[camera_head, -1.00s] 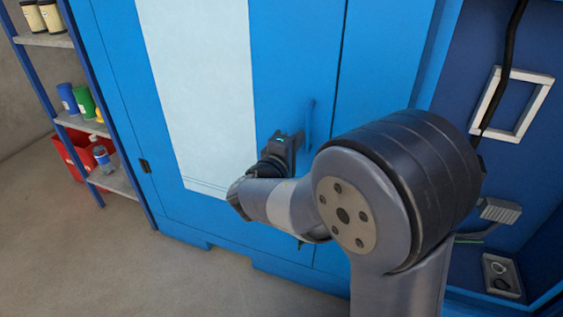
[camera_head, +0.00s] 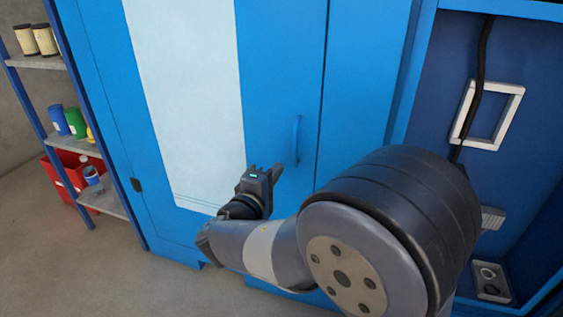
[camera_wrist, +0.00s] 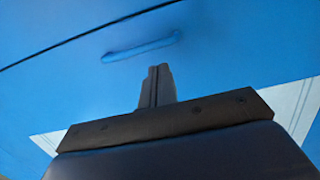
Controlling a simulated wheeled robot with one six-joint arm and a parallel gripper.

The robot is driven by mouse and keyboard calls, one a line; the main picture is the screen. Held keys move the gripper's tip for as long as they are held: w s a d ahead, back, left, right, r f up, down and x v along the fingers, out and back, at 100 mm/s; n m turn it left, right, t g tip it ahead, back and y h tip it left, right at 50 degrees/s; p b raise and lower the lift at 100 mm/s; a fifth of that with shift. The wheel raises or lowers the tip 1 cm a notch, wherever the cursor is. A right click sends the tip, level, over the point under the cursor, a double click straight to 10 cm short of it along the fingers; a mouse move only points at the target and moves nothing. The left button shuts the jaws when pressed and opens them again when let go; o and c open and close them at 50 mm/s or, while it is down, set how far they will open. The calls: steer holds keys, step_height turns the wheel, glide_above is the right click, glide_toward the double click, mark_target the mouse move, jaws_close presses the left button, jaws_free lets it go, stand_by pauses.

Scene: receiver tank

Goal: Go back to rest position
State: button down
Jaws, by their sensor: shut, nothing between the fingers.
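My gripper (camera_head: 272,174) is shut and empty in front of the blue cabinet door, just left of and below its blue handle (camera_head: 296,140) in the head view. In the wrist view, the shut fingers of my gripper (camera_wrist: 158,72) point toward the blue door, with the handle (camera_wrist: 140,48) beyond the fingertips. A gap shows between the fingertips and the handle in the wrist view. My arm is bent, with its large dark joint at the lower right of the head view.
The blue cabinet (camera_head: 270,50) has a pale panel (camera_head: 185,90) on its door. A shelf rack (camera_head: 104,201) with cans and cups stands at left, a red crate (camera_head: 60,182) beside it. At right is an open bay with a white frame (camera_head: 488,115) and a dark cable (camera_head: 483,60). Floor is clear at lower left.

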steer(key=p+v, duration=0.1)
steer(key=v, duration=0.5)
steer(key=shift+s+d, duration=0.2)
steer(key=shift+d, duration=0.1)
